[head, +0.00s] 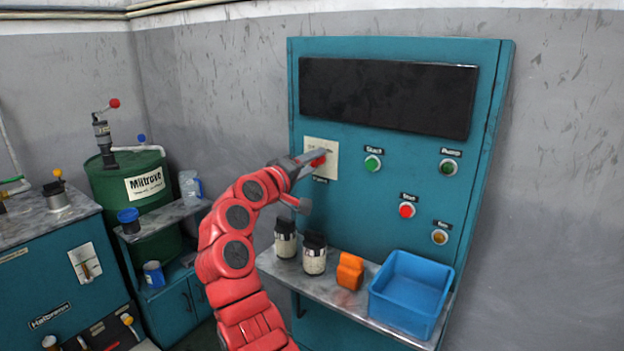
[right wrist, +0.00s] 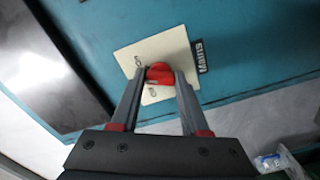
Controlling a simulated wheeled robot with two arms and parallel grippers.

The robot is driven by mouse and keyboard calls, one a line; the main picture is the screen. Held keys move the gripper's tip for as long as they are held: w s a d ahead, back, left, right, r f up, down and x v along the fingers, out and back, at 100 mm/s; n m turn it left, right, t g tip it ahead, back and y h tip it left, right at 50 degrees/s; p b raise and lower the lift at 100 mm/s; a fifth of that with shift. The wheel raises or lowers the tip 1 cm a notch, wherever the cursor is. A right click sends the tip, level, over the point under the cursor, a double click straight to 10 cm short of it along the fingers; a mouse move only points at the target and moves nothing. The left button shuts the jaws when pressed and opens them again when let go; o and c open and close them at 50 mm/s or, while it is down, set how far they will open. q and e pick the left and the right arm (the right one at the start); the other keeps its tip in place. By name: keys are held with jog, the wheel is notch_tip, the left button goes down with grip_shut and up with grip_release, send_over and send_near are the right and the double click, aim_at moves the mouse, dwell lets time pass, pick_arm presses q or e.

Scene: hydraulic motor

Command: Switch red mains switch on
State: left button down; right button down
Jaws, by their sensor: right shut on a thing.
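The red mains switch (head: 318,160) sits on a cream plate (head: 331,148) on the left of the teal control cabinet. My right arm reaches up to it from below, and my right gripper (head: 312,158) is at the switch. In the right wrist view the red switch (right wrist: 160,74) lies between the two fingertips of my gripper (right wrist: 160,76), which are shut on it. The fingers hide part of the cream plate (right wrist: 172,52). Small lettering shows beside the knob, but I cannot read the knob's setting surely. My left gripper is not in view.
Green (head: 373,163) and red (head: 407,210) buttons are right of the switch. Below, a shelf (head: 345,302) holds two dark-topped jars (head: 315,258), an orange object (head: 350,271) and a blue bin (head: 411,293). A green drum (head: 112,195) stands at left.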

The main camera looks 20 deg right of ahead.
jog(key=shift+f+m+b, duration=0.15)
jog(key=shift+m+b, duration=1.15)
jog(key=shift+m, duration=0.5)
jog(key=shift+c, duration=2)
grip_release()
jog(key=v, duration=1.7)
jog(key=shift+b, duration=0.35)
jog(key=shift+s+a, duration=0.1)
jog(key=shift+a, duration=0.1)
